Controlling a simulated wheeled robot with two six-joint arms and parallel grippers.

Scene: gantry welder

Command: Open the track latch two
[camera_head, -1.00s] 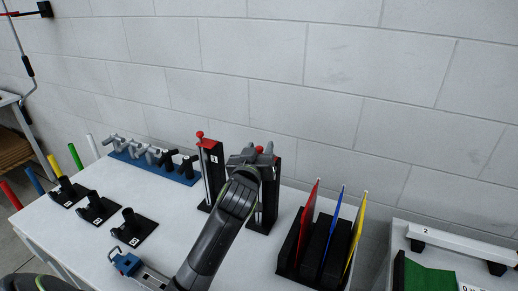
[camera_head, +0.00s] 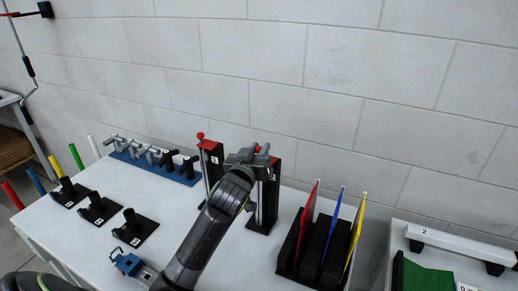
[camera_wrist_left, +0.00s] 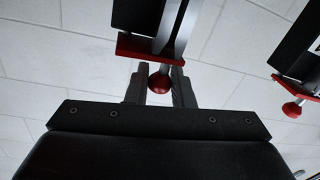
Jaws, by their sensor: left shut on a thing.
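Two upright black track latches with red tops stand at the back of the table. The left latch (camera_head: 211,165) has a red ball knob (camera_head: 200,136) above its top. In the left wrist view my left gripper (camera_wrist_left: 160,88) is shut on a red knob (camera_wrist_left: 160,83) on a rod under a red plate (camera_wrist_left: 150,49). The latch numbers are too small to read. My right gripper is not in view.
A blue rack (camera_head: 155,165) with several grey and black pieces stands left of the latches. A black holder (camera_head: 287,258) with red, blue and yellow panels stands to the right. Numbered black stands (camera_head: 135,228) sit front left. The wall (camera_head: 300,80) is close behind.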

